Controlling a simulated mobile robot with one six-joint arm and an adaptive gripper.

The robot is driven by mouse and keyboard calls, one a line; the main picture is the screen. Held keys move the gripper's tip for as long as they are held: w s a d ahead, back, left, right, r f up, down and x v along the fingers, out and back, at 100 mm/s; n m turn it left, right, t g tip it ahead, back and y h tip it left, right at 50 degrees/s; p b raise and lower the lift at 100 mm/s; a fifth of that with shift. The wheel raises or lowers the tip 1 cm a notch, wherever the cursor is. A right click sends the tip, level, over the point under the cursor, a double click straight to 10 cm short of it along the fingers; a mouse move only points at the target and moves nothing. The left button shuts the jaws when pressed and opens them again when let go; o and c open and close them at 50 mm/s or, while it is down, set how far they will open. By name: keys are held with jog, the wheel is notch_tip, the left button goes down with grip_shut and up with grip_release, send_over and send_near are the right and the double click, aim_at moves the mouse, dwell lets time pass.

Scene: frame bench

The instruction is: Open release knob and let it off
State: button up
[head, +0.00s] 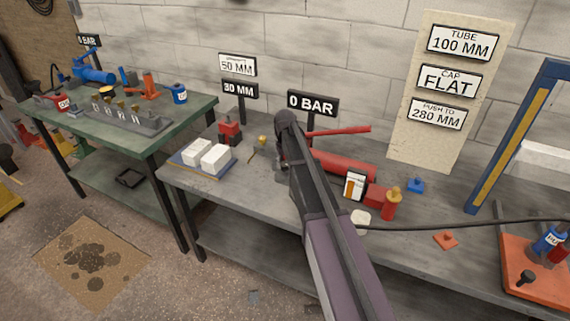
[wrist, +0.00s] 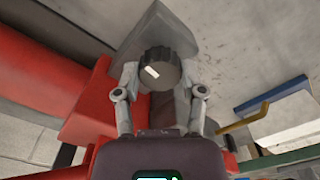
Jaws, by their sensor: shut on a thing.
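The release knob (wrist: 155,66) is a dark, ribbed round knob with a white mark on its face, in the wrist view. It sits by a grey block (wrist: 165,28) on the red pump (wrist: 85,98). My gripper (wrist: 160,77) is shut on the knob, with one finger on each side of it. In the head view the red pump (head: 345,164) lies on the grey bench, with its red lever (head: 342,130) above it. My arm hides the knob and most of my gripper there.
A sign (head: 313,103) behind the pump reads 0 BAR. White blocks (head: 214,157) on a tray stand left on the grey bench (head: 262,190). A red and orange bottle (head: 391,205) and a black hose (head: 460,224) are to the right. A green bench (head: 165,128) stands further left.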

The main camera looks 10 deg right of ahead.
jog(key=o, duration=1.1)
jog(key=shift+o, duration=0.2)
jog(key=shift+m, duration=0.5)
